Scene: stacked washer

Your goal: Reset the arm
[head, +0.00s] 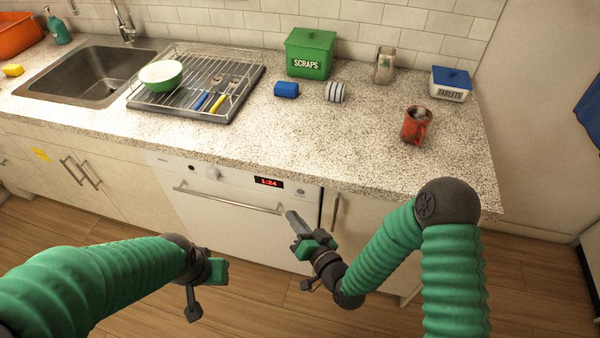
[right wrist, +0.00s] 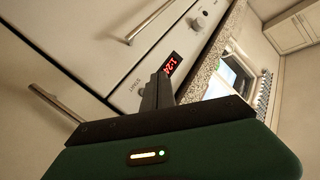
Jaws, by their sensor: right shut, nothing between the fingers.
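My right arm, in green sleeves, reaches in from the lower right of the head view. Its gripper (head: 292,218) is shut and empty, in front of the white dishwasher (head: 215,215) near the right end of its handle. In the right wrist view the shut fingers (right wrist: 160,85) point up beside the red 1:24 display (right wrist: 171,63). My left arm comes in from the left of the head view. Its end (head: 205,275) is low in front of the cabinets, and its fingers do not show clearly enough to tell their state.
The speckled counter (head: 400,180) is above and behind both grippers. On it stand a dish rack (head: 245,85) with a green bowl (head: 161,74), a green scraps box (head: 310,52), a red mug (head: 415,126) and a tablets box (head: 450,84). A sink (head: 85,75) is at left.

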